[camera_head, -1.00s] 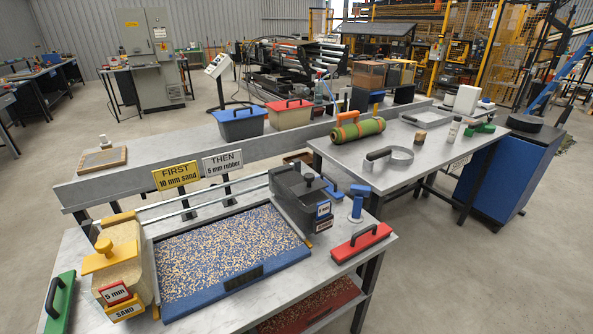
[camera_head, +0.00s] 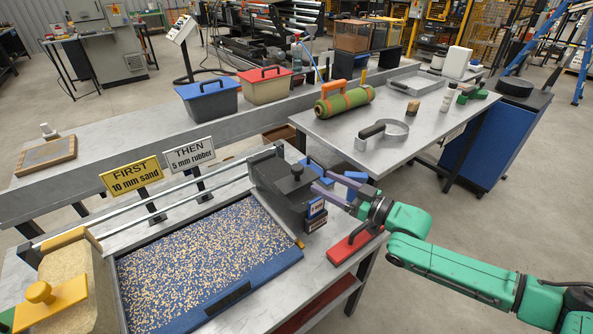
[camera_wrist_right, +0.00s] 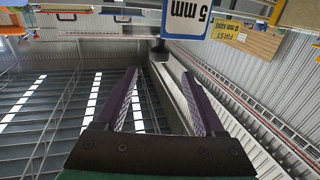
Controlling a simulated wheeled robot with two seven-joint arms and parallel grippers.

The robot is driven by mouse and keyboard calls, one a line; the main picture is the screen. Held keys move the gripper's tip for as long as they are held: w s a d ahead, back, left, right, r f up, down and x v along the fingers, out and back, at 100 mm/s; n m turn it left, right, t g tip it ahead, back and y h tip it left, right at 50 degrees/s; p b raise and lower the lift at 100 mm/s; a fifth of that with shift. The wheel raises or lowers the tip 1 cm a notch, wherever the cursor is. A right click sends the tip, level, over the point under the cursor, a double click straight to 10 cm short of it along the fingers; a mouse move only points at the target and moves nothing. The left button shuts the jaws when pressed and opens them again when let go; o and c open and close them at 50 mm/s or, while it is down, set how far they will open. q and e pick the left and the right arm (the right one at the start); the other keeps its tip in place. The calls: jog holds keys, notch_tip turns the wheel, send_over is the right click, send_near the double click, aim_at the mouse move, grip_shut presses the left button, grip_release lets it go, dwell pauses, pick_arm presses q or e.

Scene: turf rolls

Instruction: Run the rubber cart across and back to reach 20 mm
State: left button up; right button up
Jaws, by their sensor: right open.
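The dark grey rubber cart (camera_head: 270,184) stands at the right end of the rails, with a knob on top and small labels on its right face. Its white "5 mm" label (camera_wrist_right: 190,22) shows upside down in the right wrist view. The blue tray (camera_head: 232,300) left of it holds a speckled tan and blue layer. My right gripper (camera_head: 316,178) is open and empty beside the cart's right side, fingers pointing left; whether they touch it I cannot tell. It shows open in the right wrist view (camera_wrist_right: 160,74). My left gripper is out of view.
The yellow and tan sand cart (camera_head: 70,285) stands at the left end. FIRST (camera_head: 131,176) and THEN (camera_head: 190,155) signs stand behind the rails. A red block with a black handle (camera_head: 355,242) lies under my right arm. Blue (camera_head: 208,98) and red (camera_head: 265,86) bins stand behind.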

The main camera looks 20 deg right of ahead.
aim_at(302, 171)
jog(key=x, duration=1)
jog(key=shift+d+p, duration=0.1)
jog(key=shift+p, duration=0.3)
jog(key=shift+w+f, duration=0.1)
jog(key=shift+w, duration=0.1)
jog(key=shift+s, duration=0.1)
jog(key=c, duration=0.3)
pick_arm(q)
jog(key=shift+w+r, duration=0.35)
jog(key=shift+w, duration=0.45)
pick_arm(e)
grip_shut()
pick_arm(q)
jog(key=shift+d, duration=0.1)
